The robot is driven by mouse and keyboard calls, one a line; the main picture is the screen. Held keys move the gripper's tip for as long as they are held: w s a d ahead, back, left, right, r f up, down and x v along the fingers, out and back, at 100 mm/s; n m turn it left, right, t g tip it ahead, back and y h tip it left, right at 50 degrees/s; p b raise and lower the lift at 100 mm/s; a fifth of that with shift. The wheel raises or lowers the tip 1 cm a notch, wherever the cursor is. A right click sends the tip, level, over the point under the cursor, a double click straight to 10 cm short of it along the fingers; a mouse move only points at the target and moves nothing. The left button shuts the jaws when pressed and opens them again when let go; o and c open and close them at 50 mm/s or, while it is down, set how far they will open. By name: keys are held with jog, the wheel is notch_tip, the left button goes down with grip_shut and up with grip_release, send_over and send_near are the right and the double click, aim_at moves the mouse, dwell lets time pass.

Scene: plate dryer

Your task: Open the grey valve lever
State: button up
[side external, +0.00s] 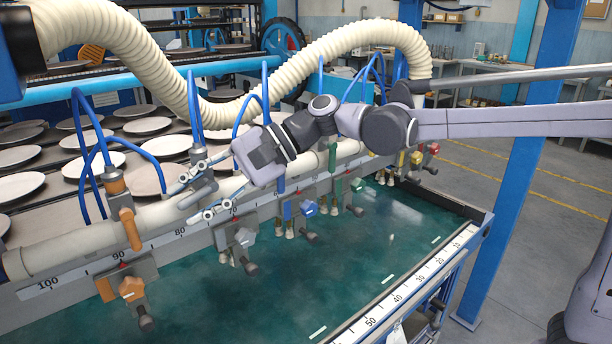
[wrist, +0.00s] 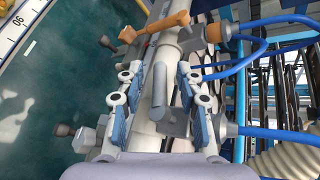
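The grey valve lever (side external: 198,194) sits on the long pale pipe, below a fitting with a blue hose. My gripper (side external: 184,203) is at this lever in the side external view, with one finger above it and one below. In the wrist view my gripper (wrist: 156,76) is open, its two fingers wide apart over the pipe (wrist: 152,98). Part of the grey valve (wrist: 176,124) shows between and behind the fingers there; the right finger partly hides it. I cannot tell whether a finger touches the lever.
An orange valve lever (side external: 129,228) hangs from the pipe to the left. Blue hoses (side external: 95,150) rise close to my gripper. Several small coloured knobs (side external: 308,208) line the rail below. The green tank surface (side external: 330,270) in front is mostly clear.

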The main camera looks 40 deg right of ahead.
jog(key=v, duration=1.1)
jog(key=shift+d, duration=0.2)
jog(key=shift+c, duration=1.3)
jog(key=shift+a+r, duration=0.1)
jog(key=shift+c, duration=0.2)
jog(key=w+a+r+m+g+h, duration=0.2)
jog(key=a+r+m+g+h, duration=0.1)
jog(key=a+r+m+h, duration=0.35)
jog(key=shift+m+h, duration=0.35)
jog(key=shift+m, duration=0.2)
jog(key=shift+d+f+x, duration=0.1)
jog(key=shift+d+x, duration=0.15)
jog(key=shift+x, duration=1.45)
jog(key=shift+d+f+x, duration=0.1)
jog(key=shift+d+x, duration=0.15)
jog(key=shift+x, duration=1.45)
jog(key=shift+d+f+x, duration=0.1)
jog(key=shift+d+x, duration=0.15)
jog(key=shift+x, duration=1.45)
grip_shut()
